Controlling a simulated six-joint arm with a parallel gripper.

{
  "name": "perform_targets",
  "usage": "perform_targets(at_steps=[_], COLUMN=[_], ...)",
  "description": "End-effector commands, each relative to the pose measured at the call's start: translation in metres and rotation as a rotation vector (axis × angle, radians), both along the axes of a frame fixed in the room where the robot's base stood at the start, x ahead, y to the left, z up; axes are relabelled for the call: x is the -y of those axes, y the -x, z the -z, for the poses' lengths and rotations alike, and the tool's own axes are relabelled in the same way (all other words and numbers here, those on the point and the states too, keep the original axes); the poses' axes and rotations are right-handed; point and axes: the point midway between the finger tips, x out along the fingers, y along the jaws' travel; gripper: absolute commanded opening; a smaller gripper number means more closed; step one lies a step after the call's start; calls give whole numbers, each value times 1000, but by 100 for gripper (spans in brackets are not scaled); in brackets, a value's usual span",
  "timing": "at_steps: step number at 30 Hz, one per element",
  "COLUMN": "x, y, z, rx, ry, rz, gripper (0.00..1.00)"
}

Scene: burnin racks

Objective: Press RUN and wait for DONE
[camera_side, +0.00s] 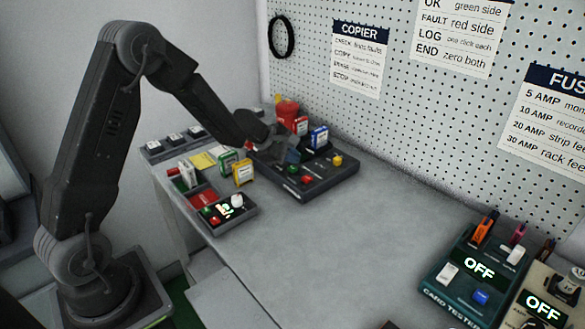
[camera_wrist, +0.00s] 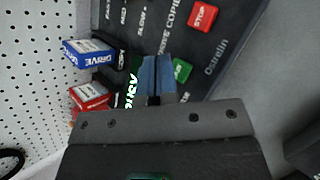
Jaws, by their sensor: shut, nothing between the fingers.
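The dark drive copier (camera_side: 325,182) stands on the bench below the pegboard. Its red STOP button (camera_wrist: 201,16) is clear in the wrist view. A green button (camera_wrist: 182,70) sits beside my fingers, its lettering partly hidden. A lit display (camera_wrist: 130,92) is mostly covered by my fingers, so its word cannot be read. A blue drive (camera_wrist: 87,51) and a red drive (camera_wrist: 90,95) stand in the copier's slots. My gripper (camera_wrist: 156,68) is shut and empty over the panel, next to the green button; I cannot tell whether it touches anything.
A yellow knob (camera_side: 337,160) rises from the copier. The card tester (camera_side: 440,283), reading OFF, is at front right. The middle bench is clear.

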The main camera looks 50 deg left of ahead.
Motion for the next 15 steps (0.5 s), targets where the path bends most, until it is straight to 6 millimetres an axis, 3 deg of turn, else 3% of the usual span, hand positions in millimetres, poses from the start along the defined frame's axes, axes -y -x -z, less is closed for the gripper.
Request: perform_targets(at_steps=[5,15], x=[0,0], y=[0,-1], z=[-6,-38], rx=[3,4], ry=[-1,-1], rz=[1,2], gripper=[0,0])
